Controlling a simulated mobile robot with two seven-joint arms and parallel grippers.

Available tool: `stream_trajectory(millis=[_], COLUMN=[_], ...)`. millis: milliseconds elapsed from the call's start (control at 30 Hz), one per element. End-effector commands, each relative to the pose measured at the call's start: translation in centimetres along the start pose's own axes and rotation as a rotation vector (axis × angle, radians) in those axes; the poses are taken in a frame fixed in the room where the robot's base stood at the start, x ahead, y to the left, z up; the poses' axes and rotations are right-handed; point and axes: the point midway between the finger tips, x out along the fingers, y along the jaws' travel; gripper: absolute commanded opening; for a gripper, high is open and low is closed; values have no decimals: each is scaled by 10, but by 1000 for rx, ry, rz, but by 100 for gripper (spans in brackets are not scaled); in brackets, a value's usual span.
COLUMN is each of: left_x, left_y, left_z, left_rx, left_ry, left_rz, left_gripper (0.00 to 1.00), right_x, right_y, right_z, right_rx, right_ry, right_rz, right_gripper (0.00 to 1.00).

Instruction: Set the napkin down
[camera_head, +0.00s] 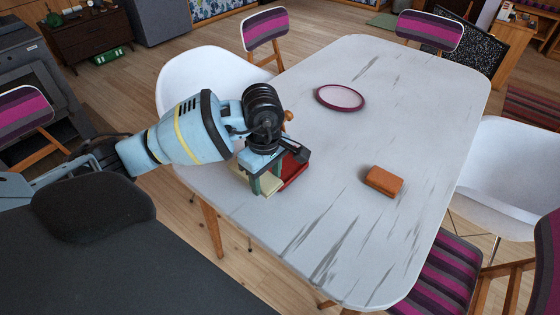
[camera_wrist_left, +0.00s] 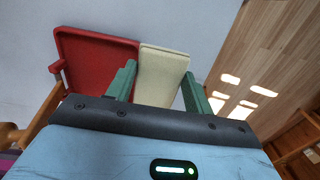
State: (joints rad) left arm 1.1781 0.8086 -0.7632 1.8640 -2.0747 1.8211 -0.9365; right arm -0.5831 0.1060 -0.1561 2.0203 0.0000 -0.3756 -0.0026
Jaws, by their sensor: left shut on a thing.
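The napkin, a cream folded rectangle (camera_wrist_left: 162,72), sits between the green fingers of my left gripper (camera_wrist_left: 160,88) in the left wrist view. My left gripper (camera_head: 264,180) is shut on it, pointing down at the near left part of the table (camera_head: 330,200). In the head view only a pale part of the napkin (camera_head: 270,184) shows beside the fingers. I cannot tell whether it touches the tabletop. My right gripper is in neither view.
A red tray-like thing (camera_wrist_left: 95,65) lies right beside the napkin; it also shows in the head view (camera_head: 293,170). A purple-rimmed plate (camera_head: 340,97) and an orange block (camera_head: 383,181) are on the table. Chairs surround it. The table's middle and near right are clear.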

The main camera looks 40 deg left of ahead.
Motion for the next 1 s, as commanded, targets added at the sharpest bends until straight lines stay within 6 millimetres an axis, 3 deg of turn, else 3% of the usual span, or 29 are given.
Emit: stream_trajectory(millis=[200,433,900,1000], left_x=[3,7,9,23], left_y=[39,71,86,85], left_z=[-13,-24,-30,-30], left_rx=[-1,0,1,1], left_ry=[-2,-2,-2,-1], left_rz=[-1,-1,-1,-5], left_gripper=[26,26,26,26], right_x=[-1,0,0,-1], right_y=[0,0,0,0], right_z=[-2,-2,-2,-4], right_rx=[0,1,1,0], right_ry=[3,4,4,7], right_rz=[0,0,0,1], right_gripper=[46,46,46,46])
